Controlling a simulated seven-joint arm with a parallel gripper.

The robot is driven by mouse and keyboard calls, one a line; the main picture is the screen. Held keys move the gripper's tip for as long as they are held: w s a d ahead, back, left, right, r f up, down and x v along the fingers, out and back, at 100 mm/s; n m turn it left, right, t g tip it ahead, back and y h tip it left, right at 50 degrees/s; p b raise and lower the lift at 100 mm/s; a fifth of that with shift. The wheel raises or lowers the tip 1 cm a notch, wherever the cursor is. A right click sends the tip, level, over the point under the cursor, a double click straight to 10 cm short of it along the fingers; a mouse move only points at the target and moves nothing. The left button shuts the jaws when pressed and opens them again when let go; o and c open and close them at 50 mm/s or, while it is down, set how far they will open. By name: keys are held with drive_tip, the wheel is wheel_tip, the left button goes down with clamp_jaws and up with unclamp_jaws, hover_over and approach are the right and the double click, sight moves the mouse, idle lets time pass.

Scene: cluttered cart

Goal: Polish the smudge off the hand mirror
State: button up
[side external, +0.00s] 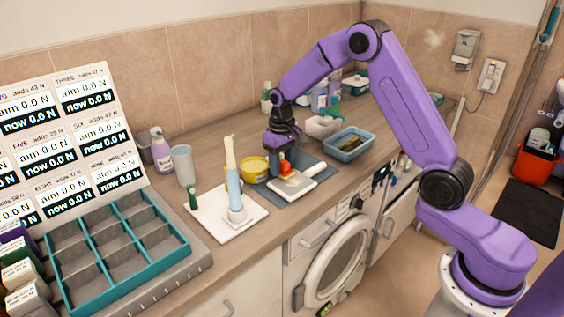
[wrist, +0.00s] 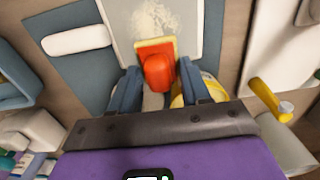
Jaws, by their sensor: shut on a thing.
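The hand mirror (side external: 291,185) lies flat on a dark blue-grey mat, its white handle (side external: 317,170) to the right. In the wrist view, its pale grey face (wrist: 205,32) carries a whitish speckled smudge (wrist: 155,18). My gripper (wrist: 158,84) is shut on the red-orange grip of a polishing pad (wrist: 158,70). The pad's yellow edge (wrist: 152,46) shows just below the smudge in the picture. The pad is over the mirror; whether its underside touches the glass is hidden. My gripper also shows in the side view (side external: 285,155).
A yellow tub (side external: 254,167) stands close left of my gripper. Further left, a tall toothbrush-like object (side external: 234,180) stands on a white tray (side external: 207,222). A blue bin (side external: 349,145) is at the right. The counter's front edge is near the mirror.

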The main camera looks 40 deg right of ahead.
sight(293, 183)
drive_tip(key=shift+f, duration=0.5)
drive_tip(key=shift+s+r, duration=0.15)
drive_tip(key=shift+s, duration=1.05)
drive_tip(key=shift+s+a+f, duration=0.1)
drive_tip(key=shift+s, duration=1.15)
drive_tip(key=shift+s+a+f, duration=0.1)
drive_tip(key=shift+s, duration=1.1)
drive_tip(key=shift+w+d+r, duration=0.15)
drive_tip(key=shift+w, duration=3.5)
drive_tip(key=shift+r, duration=3.45)
